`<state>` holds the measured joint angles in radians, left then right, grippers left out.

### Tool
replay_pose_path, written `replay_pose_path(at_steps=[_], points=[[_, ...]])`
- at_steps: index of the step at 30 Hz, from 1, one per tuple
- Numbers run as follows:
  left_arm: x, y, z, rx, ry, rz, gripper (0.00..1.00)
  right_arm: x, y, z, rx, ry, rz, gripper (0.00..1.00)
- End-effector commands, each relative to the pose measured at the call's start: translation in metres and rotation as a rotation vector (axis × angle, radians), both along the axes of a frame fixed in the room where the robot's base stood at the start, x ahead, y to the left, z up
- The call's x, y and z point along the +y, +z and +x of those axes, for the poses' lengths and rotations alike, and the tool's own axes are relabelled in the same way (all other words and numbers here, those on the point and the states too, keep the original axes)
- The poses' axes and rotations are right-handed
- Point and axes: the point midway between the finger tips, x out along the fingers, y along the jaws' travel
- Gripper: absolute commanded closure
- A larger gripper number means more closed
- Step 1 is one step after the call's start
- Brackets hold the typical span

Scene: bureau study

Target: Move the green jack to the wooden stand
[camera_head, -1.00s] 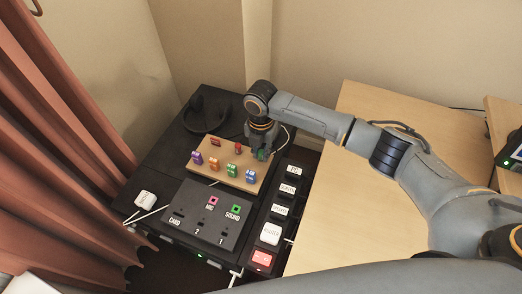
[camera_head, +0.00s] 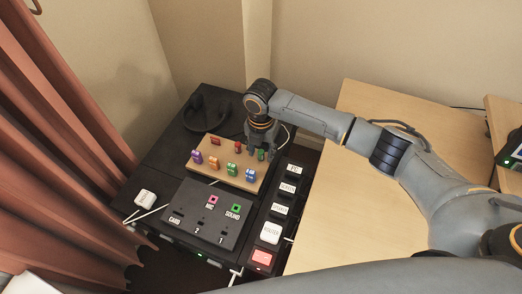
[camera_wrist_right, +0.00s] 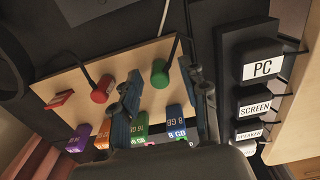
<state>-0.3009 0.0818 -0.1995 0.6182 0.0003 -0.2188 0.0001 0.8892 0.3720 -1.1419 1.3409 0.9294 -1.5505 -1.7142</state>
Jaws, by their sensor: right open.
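The green jack (camera_wrist_right: 160,74) is in the wooden stand (camera_wrist_right: 68,84), in its back row toward the right end, with a dark cable rising from it. It also shows in the head view (camera_head: 261,155), partly covered by my right gripper. The wooden stand (camera_head: 222,178) lies on the black desk unit. My right gripper (camera_head: 260,152) is open above the stand's back right corner. In the wrist view its two fingers (camera_wrist_right: 163,80) are spread, one on each side of the green jack, apart from it. My left gripper is not in view.
A red jack (camera_wrist_right: 103,89) and several coloured USB sticks (camera_wrist_right: 145,128) share the stand. A black panel (camera_head: 190,215) with pink and green sockets lies in front. Labelled switches (camera_head: 280,209) line the right side. A wooden desk (camera_head: 360,215) is to the right.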

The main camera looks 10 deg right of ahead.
Motion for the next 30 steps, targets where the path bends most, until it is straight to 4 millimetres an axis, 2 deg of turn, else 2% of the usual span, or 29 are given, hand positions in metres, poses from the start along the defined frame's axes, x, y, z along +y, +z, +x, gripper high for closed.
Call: replay_pose_path(at_steps=[5, 12, 16, 21, 30], points=[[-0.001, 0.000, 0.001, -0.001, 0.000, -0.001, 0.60, 0.000, 0.028, 0.002, -0.006, 0.001, 0.001, 0.55], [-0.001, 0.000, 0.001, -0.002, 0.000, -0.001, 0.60, 0.000, 0.080, 0.001, -0.005, 0.000, 0.002, 0.55], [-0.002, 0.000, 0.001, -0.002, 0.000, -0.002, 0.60, 0.000, 0.100, 0.001, -0.003, 0.001, 0.001, 0.55], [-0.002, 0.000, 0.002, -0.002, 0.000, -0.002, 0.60, 0.000, 0.114, 0.001, -0.001, -0.001, 0.000, 0.55], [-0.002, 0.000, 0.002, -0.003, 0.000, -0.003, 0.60, 0.000, 0.116, 0.000, 0.000, 0.000, 0.000, 0.55]])
